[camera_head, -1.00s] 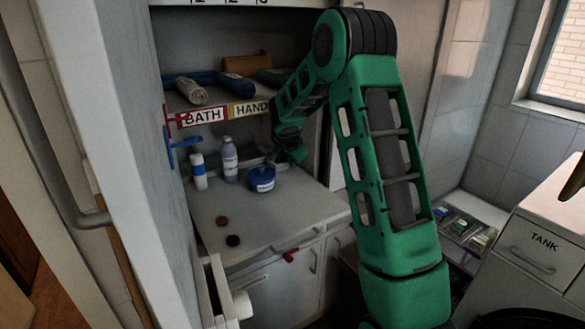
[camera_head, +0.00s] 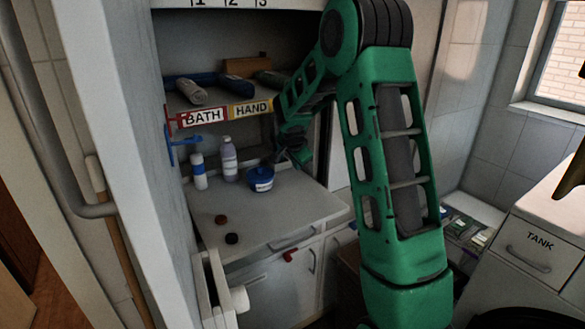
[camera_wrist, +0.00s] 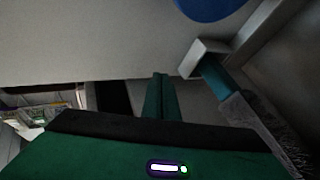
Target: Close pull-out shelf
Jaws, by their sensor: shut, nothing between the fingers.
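The pull-out shelf (camera_head: 285,222) is a pale grey slab standing out in front of the tall cabinet, above the lower cabinet doors. On it stand a white bottle with a blue band (camera_head: 199,172), a pale grey bottle (camera_head: 229,160) and a blue jar (camera_head: 261,179). Two small dark discs lie near its left front. My gripper (camera_head: 295,158) is behind and right of the jar, near the shelf's back right; its tips are partly hidden. In the wrist view my shut gripper (camera_wrist: 160,90) points at a pale surface, with nothing visible held. I cannot tell whether it touches it.
An upper shelf holds rolled towels (camera_head: 191,91) above BATH and HAND labels (camera_head: 204,117). A red handle (camera_head: 291,256) is below the pull-out shelf. A white TANK cabinet (camera_head: 540,255) stands at right. The cabinet side wall (camera_head: 130,170) bounds the left.

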